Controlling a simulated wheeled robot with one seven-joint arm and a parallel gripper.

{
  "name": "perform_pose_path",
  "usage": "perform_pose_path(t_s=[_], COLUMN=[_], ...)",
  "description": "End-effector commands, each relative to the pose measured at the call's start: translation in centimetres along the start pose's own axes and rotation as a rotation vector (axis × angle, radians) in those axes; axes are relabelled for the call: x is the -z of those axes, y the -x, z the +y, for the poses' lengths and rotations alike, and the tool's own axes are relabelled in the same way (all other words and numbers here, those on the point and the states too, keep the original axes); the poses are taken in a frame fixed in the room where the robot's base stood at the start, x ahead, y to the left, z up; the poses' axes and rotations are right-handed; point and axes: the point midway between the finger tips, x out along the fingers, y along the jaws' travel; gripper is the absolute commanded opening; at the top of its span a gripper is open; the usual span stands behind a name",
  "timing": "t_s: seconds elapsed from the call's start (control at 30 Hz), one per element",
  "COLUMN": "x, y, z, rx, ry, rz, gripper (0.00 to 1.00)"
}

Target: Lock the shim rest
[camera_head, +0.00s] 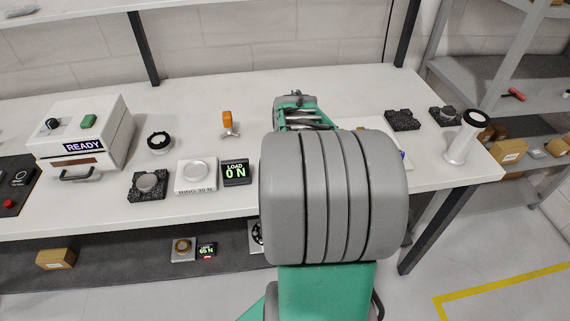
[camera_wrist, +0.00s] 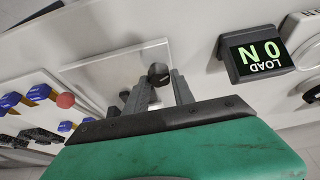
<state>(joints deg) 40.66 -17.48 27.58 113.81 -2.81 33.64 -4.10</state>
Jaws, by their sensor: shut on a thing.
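In the wrist view my gripper (camera_wrist: 162,84) has its two grey fingers on either side of a small black round knob (camera_wrist: 158,73) and is shut on it. The knob stands in front of a pale, flat panel (camera_wrist: 105,72). In the head view my own arm hides the fingertips and most of the fixture. Whether the knob belongs to the shim rest, and its locked state, I cannot tell.
In the head view, a READY box (camera_head: 85,130) stands left and a white cylinder (camera_head: 462,140) right on the bench (camera_head: 210,215).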

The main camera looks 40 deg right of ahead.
Motion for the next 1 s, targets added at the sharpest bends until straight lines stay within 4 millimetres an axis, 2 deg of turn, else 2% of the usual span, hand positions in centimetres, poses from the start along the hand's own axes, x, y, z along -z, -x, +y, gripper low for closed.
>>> perform_pose_path(t_s=[0.5,1.0], x=[0.09,0.1], y=[-0.06,0.01], z=[-0.26,-0.21], rx=[-0.143,-0.177], ry=[-0.347,-0.429], rz=[0.001,0.0], gripper=[0.0,0.0])
